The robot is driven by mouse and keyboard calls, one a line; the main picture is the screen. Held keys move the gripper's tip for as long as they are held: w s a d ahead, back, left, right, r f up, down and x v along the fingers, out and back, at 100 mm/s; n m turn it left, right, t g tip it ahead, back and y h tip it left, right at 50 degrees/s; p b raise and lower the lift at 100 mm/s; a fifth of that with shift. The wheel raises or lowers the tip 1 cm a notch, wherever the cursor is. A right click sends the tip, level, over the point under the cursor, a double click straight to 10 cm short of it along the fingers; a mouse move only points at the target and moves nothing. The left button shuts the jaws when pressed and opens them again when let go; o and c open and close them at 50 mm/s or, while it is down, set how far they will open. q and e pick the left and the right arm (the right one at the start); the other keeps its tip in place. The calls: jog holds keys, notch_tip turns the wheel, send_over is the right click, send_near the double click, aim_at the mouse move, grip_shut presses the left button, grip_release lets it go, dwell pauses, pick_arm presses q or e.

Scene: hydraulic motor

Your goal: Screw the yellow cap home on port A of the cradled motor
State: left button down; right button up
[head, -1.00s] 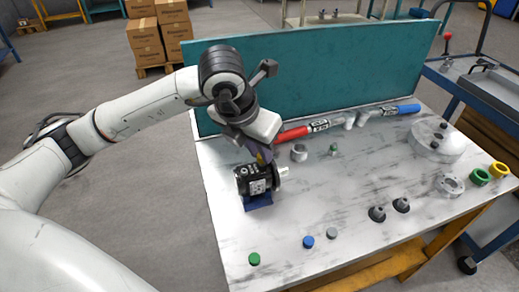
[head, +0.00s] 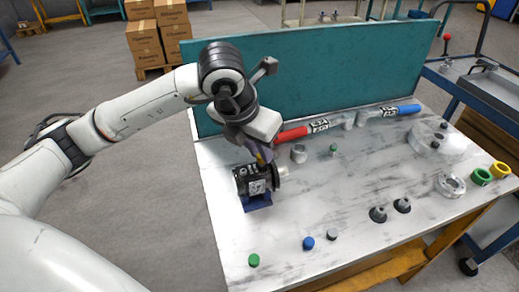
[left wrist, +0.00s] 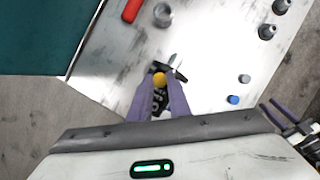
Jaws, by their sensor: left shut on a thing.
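The black motor (head: 257,181) lies in a blue cradle (head: 257,202) near the table's left side, its shaft end pointing right. My left gripper (head: 262,158) reaches down over the motor's top. It is shut on the yellow cap (left wrist: 160,79), which shows between the purple fingertips in the left wrist view. The cap is at the motor's top; the fingers hide port A and the cap's seating. My right gripper (left wrist: 274,108) shows at the right edge of the left wrist view, its purple fingers apart and empty, away from the motor.
A red-grey tool (head: 305,130) and a grey ring (head: 299,153) lie behind the motor. Green (head: 254,260), blue (head: 308,243) and grey (head: 332,234) caps lie in front. A teal panel (head: 320,75) closes the back. The table's middle is mostly clear.

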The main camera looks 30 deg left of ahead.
pick_arm(q)
jog(key=shift+f+b, duration=0.4)
jog(key=shift+b, duration=0.15)
jog(key=shift+a+f+m+h+b, duration=0.1)
jog(key=shift+m+h+b, duration=0.1)
jog(key=shift+m+b, duration=0.35)
jog(key=shift+a+f+m+h+b, duration=0.1)
jog(key=shift+m+h+b, duration=0.2)
jog(key=shift+m, duration=0.35)
jog(key=shift+m+g+h+b, duration=0.4)
jog(key=shift+m+b, duration=0.1)
jog(key=shift+m, duration=0.7)
jog(key=shift+r+m, duration=0.1)
jog(key=shift+m, duration=0.4)
jog(key=shift+m+h, duration=0.3)
jog(key=shift+m, duration=0.3)
jog(key=shift+a+m+g+h, duration=0.1)
jog(key=shift+m+g+h, duration=0.4)
jog(key=shift+m, duration=0.7)
jog(key=c, duration=1.9)
grip_release()
jog(key=shift+w, duration=0.1)
jog(key=shift+o, duration=0.2)
